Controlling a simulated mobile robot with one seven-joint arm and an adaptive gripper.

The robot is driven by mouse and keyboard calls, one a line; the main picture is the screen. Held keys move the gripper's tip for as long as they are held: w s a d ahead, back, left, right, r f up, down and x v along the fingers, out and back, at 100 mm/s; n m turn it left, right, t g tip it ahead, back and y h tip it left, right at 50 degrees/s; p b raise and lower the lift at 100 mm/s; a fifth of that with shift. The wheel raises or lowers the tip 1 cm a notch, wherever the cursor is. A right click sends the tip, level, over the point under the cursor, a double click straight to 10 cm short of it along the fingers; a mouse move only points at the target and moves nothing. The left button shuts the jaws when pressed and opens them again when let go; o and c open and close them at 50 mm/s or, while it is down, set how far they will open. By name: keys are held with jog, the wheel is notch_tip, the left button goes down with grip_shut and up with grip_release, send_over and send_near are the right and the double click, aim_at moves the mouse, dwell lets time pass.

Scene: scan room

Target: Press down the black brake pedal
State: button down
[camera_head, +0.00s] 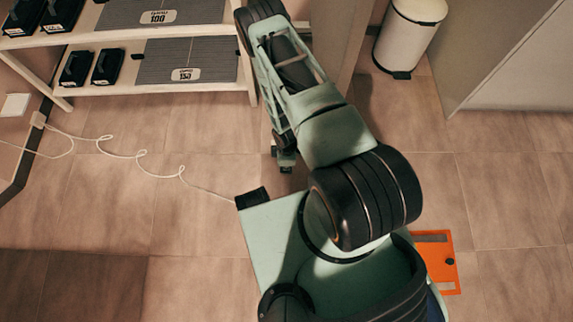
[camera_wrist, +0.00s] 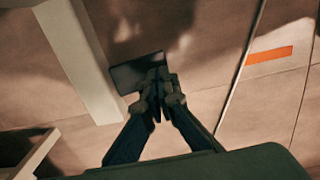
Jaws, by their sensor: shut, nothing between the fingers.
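In the wrist view, a flat black rectangular plate (camera_wrist: 137,72), which looks like the brake pedal, lies low by the floor. My gripper (camera_wrist: 158,78) is shut and empty, and its fingertips overlap the plate's right part in the picture. I cannot tell whether they touch it. In the head view, my arm's links cover much of the middle, and I cannot clearly make out the plate there.
A pale post (camera_wrist: 80,60) stands left of the plate. A shelf (camera_head: 180,32) with black devices is at upper left, a white bin (camera_head: 408,38) at upper right. A white cable (camera_head: 142,155) crosses the floor. An orange panel (camera_head: 437,262) lies right. The right floor is mostly clear.

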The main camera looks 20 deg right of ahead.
jog(key=shift+r, duration=0.1)
notch_tip(320, 180, up, 12)
jog(key=shift+s, duration=0.2)
dwell(0.6)
dwell(0.5)
